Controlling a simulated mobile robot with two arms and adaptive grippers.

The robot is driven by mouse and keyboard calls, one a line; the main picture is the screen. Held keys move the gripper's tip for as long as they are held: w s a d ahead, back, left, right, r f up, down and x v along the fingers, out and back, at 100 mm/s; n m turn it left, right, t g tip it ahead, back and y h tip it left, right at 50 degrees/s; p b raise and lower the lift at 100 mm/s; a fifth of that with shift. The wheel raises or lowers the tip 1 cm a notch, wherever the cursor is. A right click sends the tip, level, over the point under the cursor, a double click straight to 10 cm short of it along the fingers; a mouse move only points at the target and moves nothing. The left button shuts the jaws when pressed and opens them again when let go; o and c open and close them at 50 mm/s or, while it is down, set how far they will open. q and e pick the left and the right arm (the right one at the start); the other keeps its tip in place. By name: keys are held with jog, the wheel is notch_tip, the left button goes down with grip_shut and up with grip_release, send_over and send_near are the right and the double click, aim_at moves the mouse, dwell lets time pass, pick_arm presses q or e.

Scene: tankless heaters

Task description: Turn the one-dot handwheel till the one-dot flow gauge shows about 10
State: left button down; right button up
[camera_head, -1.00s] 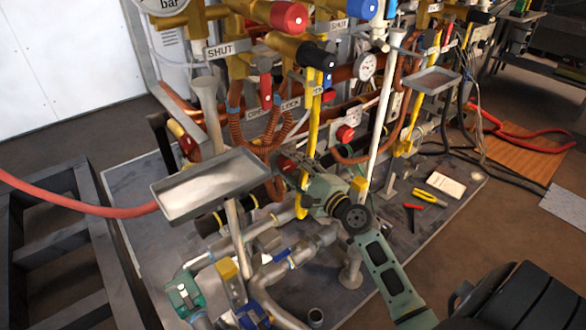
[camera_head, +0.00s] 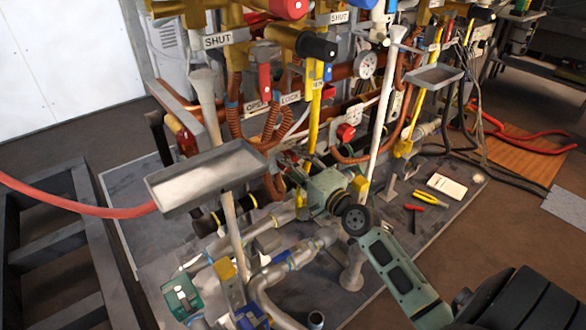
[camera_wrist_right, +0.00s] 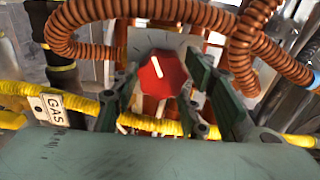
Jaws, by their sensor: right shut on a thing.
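A red handwheel (camera_wrist_right: 162,74) with a white line on it sits on a pale plate in the right wrist view. The fingers of my right gripper (camera_wrist_right: 160,92) are on either side of it, shut on it. In the head view my right gripper (camera_head: 290,163) reaches in among the pipes behind the near tray, and the held handwheel is mostly hidden there. No dot mark can be made out on it. A round white gauge (camera_head: 366,64) shows at upper centre; its reading and dots are too small to tell. My left gripper is not in view.
Another red knob (camera_head: 345,132) sits on a white plate to the right. Orange corrugated hoses (camera_wrist_right: 150,10) and a yellow pipe with a GAS tag (camera_wrist_right: 55,108) run close around the gripper. A grey tray (camera_head: 205,178) stands near. Pliers (camera_head: 430,199) lie on the floor plate.

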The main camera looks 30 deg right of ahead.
jog(key=shift+f+n, duration=0.3)
jog(key=shift+n, duration=1)
jog(key=o, duration=1)
jog(key=shift+o, duration=0.5)
jog(key=shift+r, duration=0.1)
jog(key=shift+r, duration=0.1)
jog(key=shift+s, duration=0.15)
jog(key=s+d, duration=0.1)
jog(key=s, duration=1)
jog(key=shift+s, duration=0.35)
